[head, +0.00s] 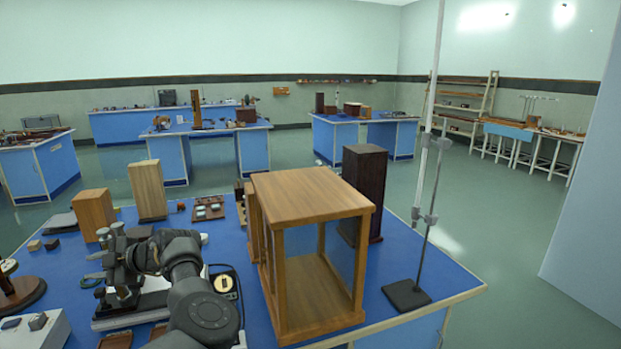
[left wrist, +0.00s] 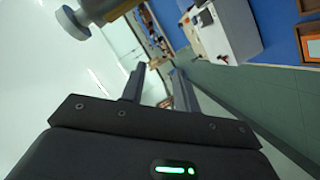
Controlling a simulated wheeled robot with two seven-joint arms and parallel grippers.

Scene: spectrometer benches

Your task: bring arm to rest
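My left gripper (left wrist: 159,69) shows in the left wrist view with its two dark fingers apart and nothing between them. In the head view my dark left arm reaches up from the bottom edge over the near blue bench (head: 440,283). It ends close to a metal instrument with silver knobs (head: 104,236). I cannot tell there whether they touch, and the fingers do not show clearly. In the left wrist view a brass and grey cylinder (left wrist: 75,22) is close to the gripper at the upper left. My right gripper is in neither view.
An open wooden frame case (head: 315,194), a dark tall box (head: 363,185) and a stand with a metal rod (head: 407,296) stand right of my arm. Two wooden blocks (head: 149,190) (head: 94,212) stand behind the instrument. Bare bench lies at the right front.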

